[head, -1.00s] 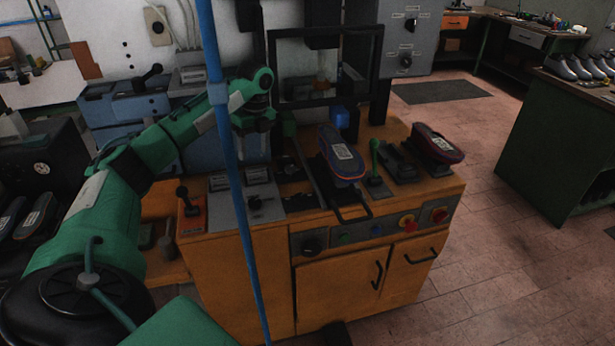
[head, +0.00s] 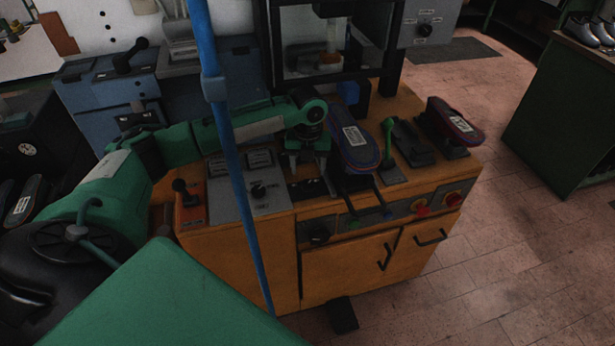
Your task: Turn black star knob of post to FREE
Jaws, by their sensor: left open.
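My left gripper (head: 308,168) hangs fingers-down over the orange machine top, left of the shoe sole. It is open, its two fingers apart, with nothing seen held between them. A dark plate (head: 308,189) lies just below and in front of it. I cannot make out a star knob or its FREE mark clearly; the area behind and under the gripper is partly hidden by the gripper and arm. A small black knob (head: 258,189) sits on the grey panel to the left. My right gripper is not in view.
A blue-rimmed shoe sole (head: 359,148) stands close right of the gripper. A green-handled lever (head: 389,140) and a second sole (head: 455,122) are further right. A black-knobbed lever (head: 181,188) stands on the left. A blue pole (head: 237,175) crosses the view in front.

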